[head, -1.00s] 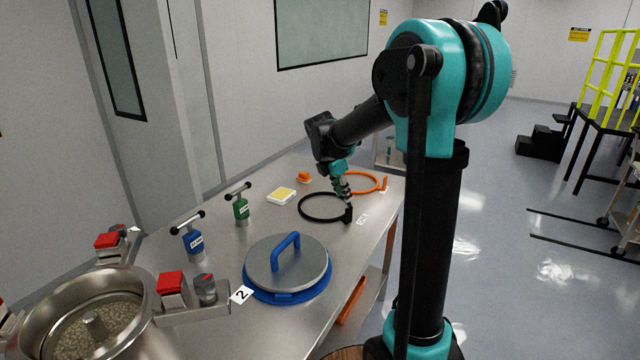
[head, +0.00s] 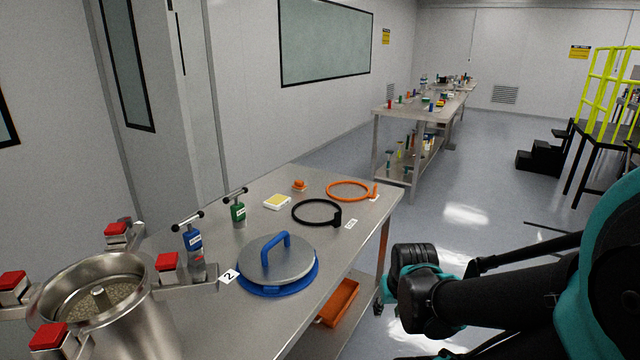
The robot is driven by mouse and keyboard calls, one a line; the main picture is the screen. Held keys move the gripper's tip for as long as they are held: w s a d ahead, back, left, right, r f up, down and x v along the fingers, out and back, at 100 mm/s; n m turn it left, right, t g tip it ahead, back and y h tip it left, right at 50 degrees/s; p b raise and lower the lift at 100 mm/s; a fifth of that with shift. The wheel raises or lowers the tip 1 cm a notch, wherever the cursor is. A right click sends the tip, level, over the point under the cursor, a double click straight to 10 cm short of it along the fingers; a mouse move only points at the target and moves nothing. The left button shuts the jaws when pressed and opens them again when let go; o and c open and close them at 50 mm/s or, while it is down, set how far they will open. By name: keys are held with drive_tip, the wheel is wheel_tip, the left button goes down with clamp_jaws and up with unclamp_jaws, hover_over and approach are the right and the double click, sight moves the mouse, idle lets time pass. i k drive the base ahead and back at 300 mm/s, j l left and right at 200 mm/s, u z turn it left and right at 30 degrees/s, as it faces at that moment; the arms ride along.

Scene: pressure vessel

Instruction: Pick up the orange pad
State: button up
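A small orange pad (head: 300,185) with a raised top sits on the steel table (head: 345,245), near its far left edge. It lies behind the black ring and left of the orange ring, apart from both. My arm is folded at the lower right, off the table's right side. No gripper fingers can be made out, so I cannot see whether my gripper holds anything.
On the table are an orange ring (head: 348,191), a black ring (head: 317,212), a yellow-topped pad (head: 277,202), green (head: 238,212) and blue (head: 193,240) T-handled tools, and a blue-handled lid (head: 278,268). A steel vessel (head: 150,315) stands front left. An orange tray (head: 340,303) sits below.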

sight(299, 186)
drive_tip(key=i+l+z, duration=0.5)
drive_tip(key=i+l, duration=0.2)
drive_tip(key=i+l+z, duration=0.25)
drive_tip(key=i, duration=0.25)
drive_tip(key=i+l+z, duration=0.3)
drive_tip(key=i, duration=1)
drive_tip(key=i+j+z, duration=0.15)
drive_tip(key=i, duration=0.85)
drive_tip(key=i+u, duration=0.2)
drive_tip(key=i, duration=0.3)
drive_tip(key=i+l+u, duration=0.2)
drive_tip(key=i, duration=0.3)
drive_tip(key=i+l+u, duration=0.1)
drive_tip(key=i+u, duration=0.15)
drive_tip(key=i, duration=0.25)
drive_tip(key=i+j+u, duration=0.15)
drive_tip(key=u, duration=0.35)
drive_tip(key=i+u, duration=0.65)
drive_tip(key=u, duration=0.35)
drive_tip(key=i+l+u, duration=0.25)
drive_tip(key=u, duration=0.25)
